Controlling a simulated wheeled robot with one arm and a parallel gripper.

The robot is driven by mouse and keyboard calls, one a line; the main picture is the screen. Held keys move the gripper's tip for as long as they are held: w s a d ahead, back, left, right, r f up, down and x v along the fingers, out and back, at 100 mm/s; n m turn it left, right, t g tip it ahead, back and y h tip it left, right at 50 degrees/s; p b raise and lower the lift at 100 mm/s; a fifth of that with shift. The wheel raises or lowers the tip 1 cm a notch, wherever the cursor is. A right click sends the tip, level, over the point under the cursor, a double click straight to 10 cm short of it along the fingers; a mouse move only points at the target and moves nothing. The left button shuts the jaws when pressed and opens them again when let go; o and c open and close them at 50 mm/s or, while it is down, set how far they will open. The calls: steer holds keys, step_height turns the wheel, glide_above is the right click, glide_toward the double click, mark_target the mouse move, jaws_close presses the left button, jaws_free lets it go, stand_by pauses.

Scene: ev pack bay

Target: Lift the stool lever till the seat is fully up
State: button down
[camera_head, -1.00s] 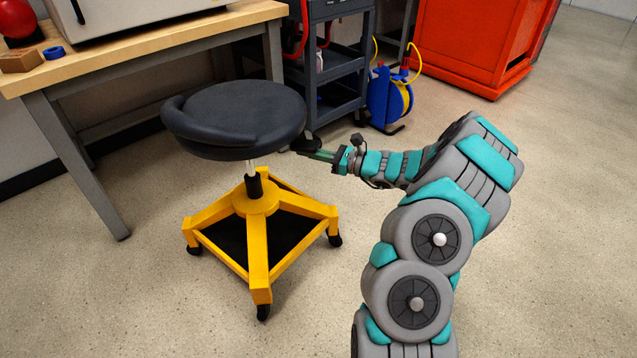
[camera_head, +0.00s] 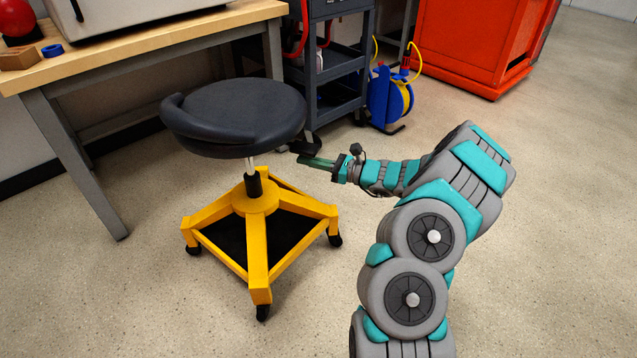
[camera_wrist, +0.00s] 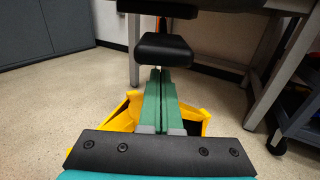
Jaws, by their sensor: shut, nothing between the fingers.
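The stool has a round black seat (camera_head: 240,112) on a short post over a yellow four-legged base (camera_head: 258,232). Its lever's black paddle (camera_head: 305,147) sticks out under the right side of the seat. In the wrist view the paddle (camera_wrist: 165,47) is just above and beyond the fingertips. My gripper (camera_head: 301,160) is shut and empty, its green fingers pointing at the stool just below the paddle. In the wrist view the closed fingers (camera_wrist: 160,72) lie side by side. I cannot tell whether they touch the paddle.
A wooden-topped workbench (camera_head: 150,48) stands behind and left of the stool. A dark tool cart (camera_head: 342,90), a blue and yellow cable reel (camera_head: 390,98) and a red cabinet (camera_head: 480,45) are behind. The floor on the right is clear.

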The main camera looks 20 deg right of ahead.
steer(key=f+p+v, duration=0.1)
steer(key=p+v, duration=0.2)
steer(key=v, duration=0.9)
steer(key=shift+f+p, duration=0.15)
steer(key=shift+p, duration=0.2)
stand_by(0.4)
